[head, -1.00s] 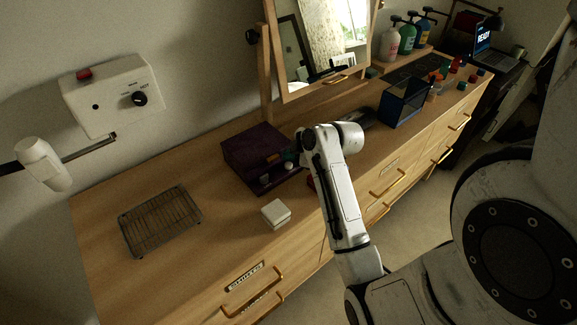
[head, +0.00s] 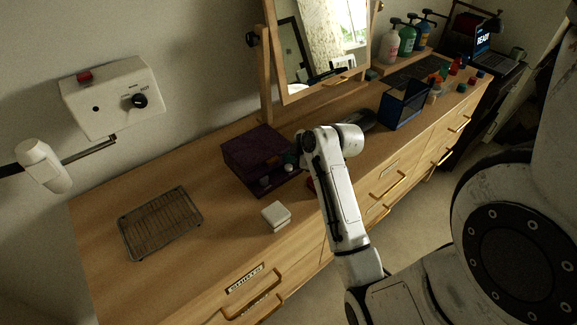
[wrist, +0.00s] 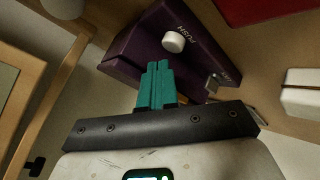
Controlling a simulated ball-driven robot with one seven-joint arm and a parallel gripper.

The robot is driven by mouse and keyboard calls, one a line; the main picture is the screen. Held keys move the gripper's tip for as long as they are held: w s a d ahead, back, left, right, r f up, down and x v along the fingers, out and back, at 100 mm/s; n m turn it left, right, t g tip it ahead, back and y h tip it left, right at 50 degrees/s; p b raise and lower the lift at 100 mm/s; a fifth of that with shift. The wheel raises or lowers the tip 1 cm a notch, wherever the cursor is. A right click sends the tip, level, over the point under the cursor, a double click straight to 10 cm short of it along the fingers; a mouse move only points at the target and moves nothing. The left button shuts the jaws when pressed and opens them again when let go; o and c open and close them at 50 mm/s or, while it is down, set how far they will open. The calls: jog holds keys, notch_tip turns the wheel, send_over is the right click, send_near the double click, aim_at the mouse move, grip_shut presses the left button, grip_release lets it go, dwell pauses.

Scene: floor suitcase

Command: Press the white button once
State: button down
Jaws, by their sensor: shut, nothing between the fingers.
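The white button (wrist: 173,42) is a round knob on the purple box, beside the word PUSH, in the wrist view. The purple box (head: 252,151) sits on the wooden dresser near the middle of the head view, and it also fills the top middle of the wrist view (wrist: 134,49). My gripper (wrist: 158,64) has teal fingers held together with nothing between them. Its tips show just below the button in the wrist view; I cannot tell the exact gap in depth. In the head view my arm hides most of the gripper.
A small white box (head: 276,216) and a wire rack (head: 160,222) stand on the dresser (head: 225,235) to the left. A mirror (head: 322,50) stands behind the purple box. A dark blue open box (head: 404,105) is to the right. Bare wood lies between rack and white box.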

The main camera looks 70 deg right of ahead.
aim_at(291, 168)
dwell(0.8)
jog(key=shift+f, duration=0.4)
jog(key=shift+f+b, duration=0.5)
jog(key=shift+f, duration=0.05)
dwell(0.7)
jog(key=shift+r, duration=0.1)
jog(key=shift+r+p, duration=0.85)
jog(key=shift+p, duration=0.05)
jog(key=shift+r, duration=0.1)
notch_tip(291, 168, up, 5)
jog(key=p, duration=0.4)
dwell(0.8)
